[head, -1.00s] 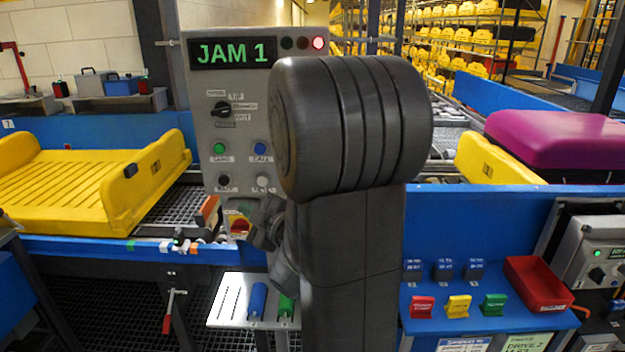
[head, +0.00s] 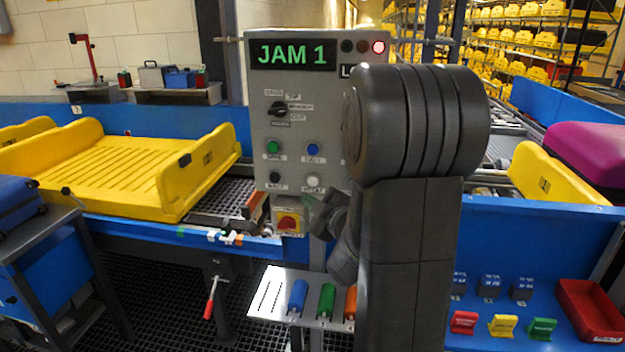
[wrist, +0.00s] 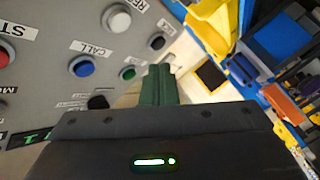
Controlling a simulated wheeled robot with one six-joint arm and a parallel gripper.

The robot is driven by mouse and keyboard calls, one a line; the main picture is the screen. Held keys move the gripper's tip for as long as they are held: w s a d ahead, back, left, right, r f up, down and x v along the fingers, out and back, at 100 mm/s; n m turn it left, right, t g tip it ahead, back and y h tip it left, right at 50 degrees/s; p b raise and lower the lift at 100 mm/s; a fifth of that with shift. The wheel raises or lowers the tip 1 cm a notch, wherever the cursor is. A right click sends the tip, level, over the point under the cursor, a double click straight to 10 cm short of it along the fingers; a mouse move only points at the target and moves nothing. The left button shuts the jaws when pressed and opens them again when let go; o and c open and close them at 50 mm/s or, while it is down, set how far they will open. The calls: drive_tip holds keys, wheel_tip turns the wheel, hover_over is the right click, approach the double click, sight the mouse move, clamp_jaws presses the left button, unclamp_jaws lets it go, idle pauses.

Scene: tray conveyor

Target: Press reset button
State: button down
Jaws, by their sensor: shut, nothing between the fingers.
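The grey control panel (head: 290,130) stands upright and shows a green "JAM 1" display. A white button (head: 313,182) sits low on the panel, at the right of the lower row. The wrist view also shows the white button (wrist: 117,18), with a partly cut-off label starting "RE" beside it. My gripper (head: 308,203) is just below the white button in the head view; my arm covers the panel's right part. In the wrist view the green fingers of my gripper (wrist: 158,72) are together and empty, apart from the white button.
Nearby are a green button (head: 273,147), a blue button (head: 312,147), a black button (head: 275,178) and a black selector knob (head: 280,108). A red stop knob (head: 288,222) sits below. A yellow tray (head: 130,165) lies on the conveyor at left. A shelf (head: 268,295) holds coloured handles.

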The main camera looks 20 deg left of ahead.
sight(313, 181)
drive_tip(key=shift+w+a, duration=0.2)
drive_tip(key=shift+w, duration=0.7)
drive_tip(key=shift+w+a, duration=0.25)
drive_tip(key=shift+w, duration=0.65)
drive_tip(key=shift+w+a, duration=0.2)
drive_tip(key=shift+w, duration=0.7)
drive_tip(key=shift+w, duration=0.15)
drive_tip(key=shift+w, duration=0.25)
drive_tip(key=shift+w+a+b, duration=0.2)
drive_tip(key=shift+w+b, duration=0.1)
drive_tip(key=shift+w, duration=0.2)
idle(0.5)
idle(0.3)
drive_tip(key=shift+s+d+b, duration=0.25)
drive_tip(key=shift+s+b, duration=0.35)
drive_tip(key=shift+s, duration=0.3)
